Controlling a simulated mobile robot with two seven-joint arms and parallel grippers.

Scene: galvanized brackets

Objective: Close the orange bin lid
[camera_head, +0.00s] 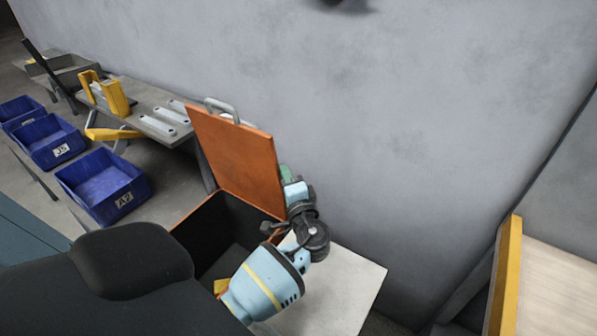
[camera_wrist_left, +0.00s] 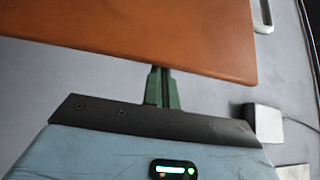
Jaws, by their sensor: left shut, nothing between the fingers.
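The orange bin (camera_head: 213,216) stands open, with its dark inside showing. Its orange lid (camera_head: 234,150) is raised, standing up at the back with a slight tilt, and a grey handle (camera_head: 221,108) shows at its top edge. My left gripper (camera_head: 286,171) is at the right side edge of the lid, partly hidden behind my own wrist. In the left wrist view its green fingers (camera_wrist_left: 162,86) are together and empty, with their tips at the edge of the orange lid (camera_wrist_left: 130,30). I cannot tell whether they touch it. My right gripper is not in view.
A pale tabletop (camera_head: 345,290) lies right of the bin. Blue bins (camera_head: 104,186) stand at the left. A grey bench (camera_head: 140,93) behind them holds metal brackets (camera_head: 158,125) and a yellow fixture (camera_head: 112,96). A grey wall (camera_head: 400,120) closes off the back. A yellow-edged surface (camera_head: 507,275) is at right.

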